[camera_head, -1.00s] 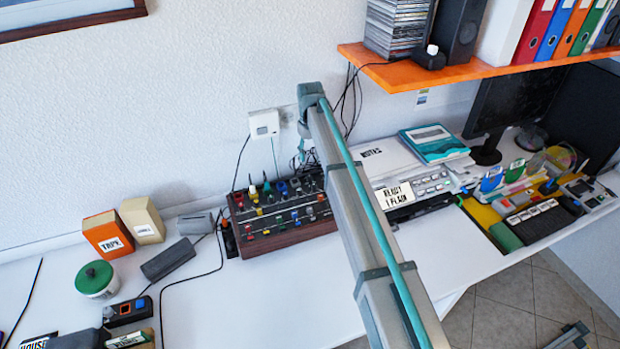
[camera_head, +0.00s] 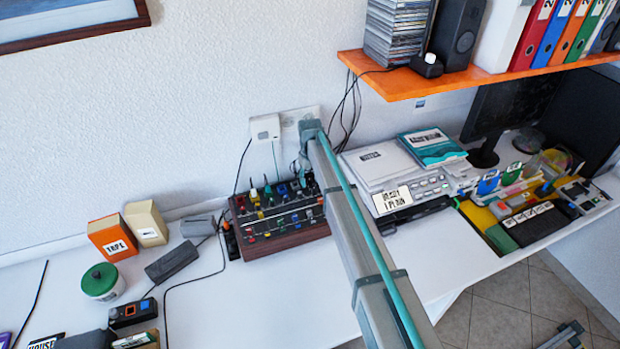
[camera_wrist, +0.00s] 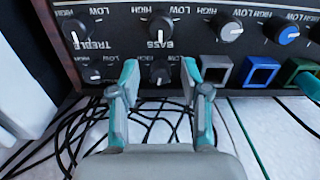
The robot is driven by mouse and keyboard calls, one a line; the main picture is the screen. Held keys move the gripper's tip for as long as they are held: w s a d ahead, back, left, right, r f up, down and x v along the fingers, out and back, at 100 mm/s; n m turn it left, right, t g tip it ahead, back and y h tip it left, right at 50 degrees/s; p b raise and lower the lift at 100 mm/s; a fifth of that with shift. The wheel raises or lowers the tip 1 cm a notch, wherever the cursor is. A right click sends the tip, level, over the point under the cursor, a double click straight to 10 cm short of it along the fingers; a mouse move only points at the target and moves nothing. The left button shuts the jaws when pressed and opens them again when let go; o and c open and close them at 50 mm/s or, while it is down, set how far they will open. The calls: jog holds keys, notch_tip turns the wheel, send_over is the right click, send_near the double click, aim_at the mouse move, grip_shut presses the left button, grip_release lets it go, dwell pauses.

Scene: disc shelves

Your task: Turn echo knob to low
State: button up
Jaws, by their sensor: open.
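A dark panel with several black knobs marked HIGH and LOW fills the top of the wrist view. The treble knob (camera_wrist: 76,26) and the bass knob (camera_wrist: 160,27) are in the upper row. A lower left knob (camera_wrist: 92,74) and a lower middle knob (camera_wrist: 160,72) sit below them. No echo label is readable. My gripper (camera_wrist: 160,74) is open, its fingertips on either side of the lower middle knob; I cannot tell whether they touch it.
Blue socket (camera_wrist: 261,72) and grey socket (camera_wrist: 216,70) lie right of the fingers. Loose black cables run below the panel.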

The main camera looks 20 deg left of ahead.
grip_shut()
jog(key=shift+n, duration=0.4)
jog(key=shift+n+b, duration=0.85)
jog(key=shift+n, duration=0.35)
jog(key=shift+w+n+b, duration=0.1)
jog(key=shift+n+b, duration=0.45)
jog(key=shift+n, duration=0.85)
grip_release()
